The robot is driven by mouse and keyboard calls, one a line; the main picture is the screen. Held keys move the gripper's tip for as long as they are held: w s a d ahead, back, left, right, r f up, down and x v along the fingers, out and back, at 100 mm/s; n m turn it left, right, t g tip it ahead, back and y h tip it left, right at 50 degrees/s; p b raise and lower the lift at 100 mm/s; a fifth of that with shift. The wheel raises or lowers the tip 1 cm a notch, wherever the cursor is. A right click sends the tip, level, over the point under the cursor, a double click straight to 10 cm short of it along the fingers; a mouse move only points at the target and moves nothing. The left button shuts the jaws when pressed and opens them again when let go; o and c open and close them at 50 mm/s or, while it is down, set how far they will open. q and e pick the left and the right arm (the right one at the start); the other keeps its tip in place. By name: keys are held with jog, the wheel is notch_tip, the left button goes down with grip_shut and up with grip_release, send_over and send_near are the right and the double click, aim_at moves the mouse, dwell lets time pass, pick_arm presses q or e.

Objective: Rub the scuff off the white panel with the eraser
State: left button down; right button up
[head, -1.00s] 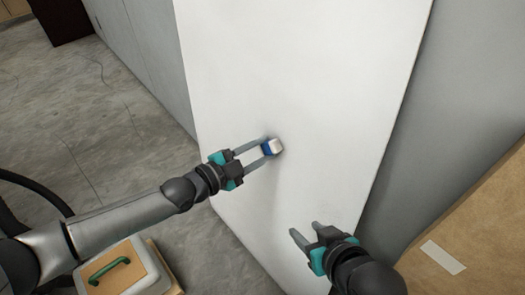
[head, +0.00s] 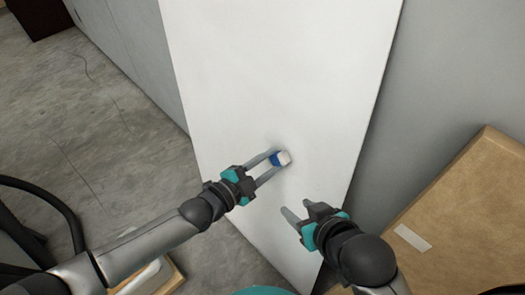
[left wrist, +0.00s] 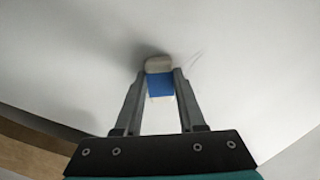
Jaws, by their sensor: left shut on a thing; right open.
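The white panel (head: 275,70) is a tall sheet leaning against a grey wall. My left gripper (head: 276,161) is shut on the eraser (head: 283,158), which has a blue sleeve and a pale end. In the left wrist view the eraser (left wrist: 160,84) sits between the fingertips, its pale end at or very near the panel, with a dark shadow beside it; contact is not certain. Thin faint marks, possibly the scuff (left wrist: 195,57), show just right of the eraser's end. My right gripper (head: 297,210) is open and empty in front of the panel's lower part.
A cardboard box (head: 450,205) with a pale label stands at the right. Grey concrete floor (head: 90,140) lies open at the left, with a dark cable on it. A container partly shows at the lower left behind my left arm.

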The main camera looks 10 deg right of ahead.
aim_at(303, 174)
pick_arm(q)
jog(key=shift+s+d+p, duration=0.6)
jog(key=shift+s+d, duration=0.05)
jog(key=shift+s, duration=0.2)
jog(key=shift+s+d+p, duration=0.6)
jog(key=shift+s+d, duration=0.05)
jog(key=shift+s, duration=0.2)
jog(key=shift+s+d+r+p, duration=0.1)
jog(key=shift+s+d+p, duration=0.4)
jog(key=shift+s+d, duration=0.55)
jog(key=shift+s, duration=0.1)
jog(key=shift+s+a+p, duration=0.3)
jog(key=shift+a+p, duration=0.05)
jog(key=shift+p, duration=0.1)
jog(key=shift+p+v, duration=1.2)
jog(key=shift+v, duration=1.35)
jog(key=shift+a, duration=0.1)
